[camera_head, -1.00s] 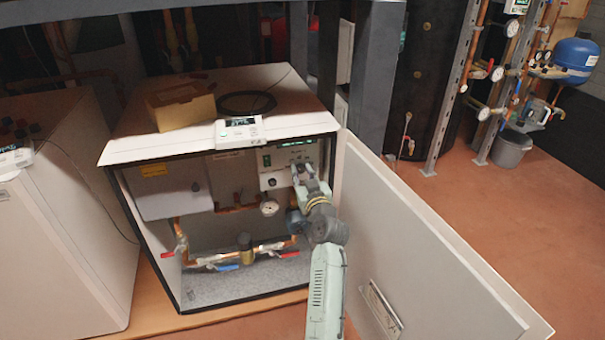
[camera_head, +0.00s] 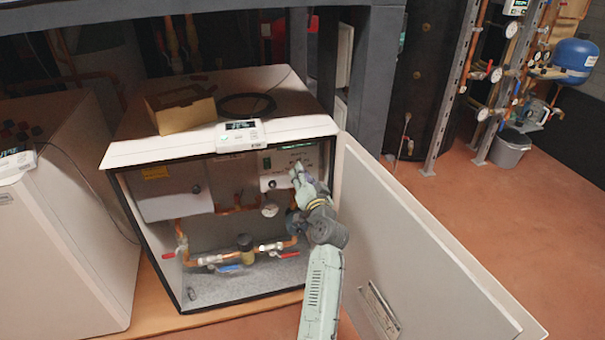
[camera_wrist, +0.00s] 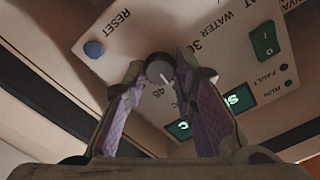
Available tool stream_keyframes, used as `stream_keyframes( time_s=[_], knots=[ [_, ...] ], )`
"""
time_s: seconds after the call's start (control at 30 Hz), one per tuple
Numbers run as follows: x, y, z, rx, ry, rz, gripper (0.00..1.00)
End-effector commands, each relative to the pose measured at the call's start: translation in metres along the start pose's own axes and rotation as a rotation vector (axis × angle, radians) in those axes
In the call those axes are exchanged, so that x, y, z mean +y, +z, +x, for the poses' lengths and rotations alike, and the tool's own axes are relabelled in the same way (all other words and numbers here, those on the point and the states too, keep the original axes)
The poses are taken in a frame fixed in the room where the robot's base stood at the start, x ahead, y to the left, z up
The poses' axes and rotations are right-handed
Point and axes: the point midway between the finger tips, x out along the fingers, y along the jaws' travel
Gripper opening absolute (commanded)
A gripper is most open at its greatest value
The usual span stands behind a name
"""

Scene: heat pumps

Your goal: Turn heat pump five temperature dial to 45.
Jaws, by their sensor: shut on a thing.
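The white control panel (camera_head: 277,160) is at the upper right inside the open heat pump cabinet. In the wrist view the panel (camera_wrist: 135,45) appears turned, with a small dark round temperature dial (camera_wrist: 158,66). The dial carries a white mark near a printed 45; whether they line up exactly I cannot tell. My gripper (camera_wrist: 160,72) is shut on the dial, with one purple-padded finger on each side. In the head view my gripper (camera_head: 299,172) is at the panel and hides the dial.
The open cabinet door (camera_head: 410,240) stands right of my arm.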

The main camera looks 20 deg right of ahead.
Motion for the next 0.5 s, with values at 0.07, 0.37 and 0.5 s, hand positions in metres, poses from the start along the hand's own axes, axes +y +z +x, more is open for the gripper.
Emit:
stream_keyframes(
  time_s=[0.07, 0.37, 0.5],
  knots=[
    [-0.0026, -0.0020, 0.0007, 0.001, -0.002, 0.074, 0.00],
    [-0.0018, -0.0022, 0.0007, 0.001, -0.001, 0.341, 0.00],
    [-0.0018, -0.0023, 0.0008, 0.002, -0.002, 0.441, 0.00]
  ],
)
